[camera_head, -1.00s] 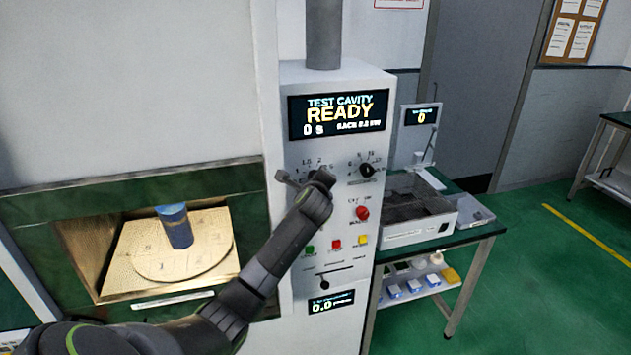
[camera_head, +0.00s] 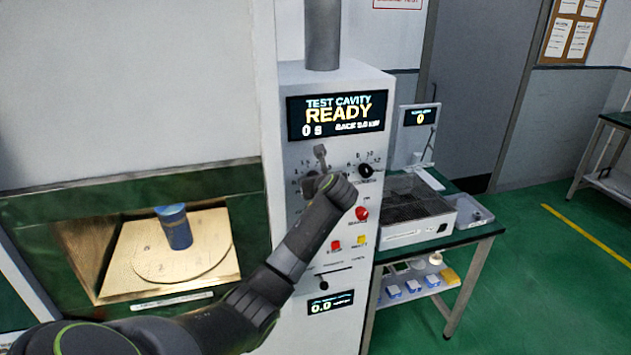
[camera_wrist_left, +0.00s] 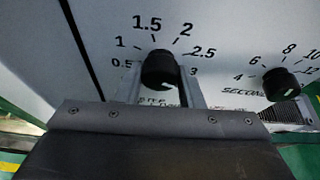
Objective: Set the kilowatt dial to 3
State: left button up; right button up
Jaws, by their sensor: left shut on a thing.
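The kilowatt dial (camera_wrist_left: 159,67) is a black round knob on the pale control panel. In the left wrist view its scale runs from 0.5 on the left over 1.5 and 2 to 3 on the right. A pale mark on the knob points to the lower right, towards the 3 side. My left gripper (camera_head: 320,168) is shut on the dial, with one finger on each side of it. In the head view the gripper and wrist hide most of the dial. My right gripper is in neither view.
The black seconds dial (camera_head: 366,170) sits just right; it also shows in the left wrist view (camera_wrist_left: 281,83). Below are a red knob (camera_head: 362,213), red (camera_head: 337,246) and yellow (camera_head: 361,240) buttons. The display (camera_head: 337,115) reads READY, 0 s; its small power text is blurred.

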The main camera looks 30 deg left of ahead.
pick_arm(q)
jog(key=shift+m+g, duration=0.3)
dwell(0.4)
jog(key=o, duration=1)
jog(key=b+v, duration=0.5)
jog(key=v, duration=1.2)
jog(key=shift+d, duration=0.2)
jog(key=shift+s+f, duration=0.1)
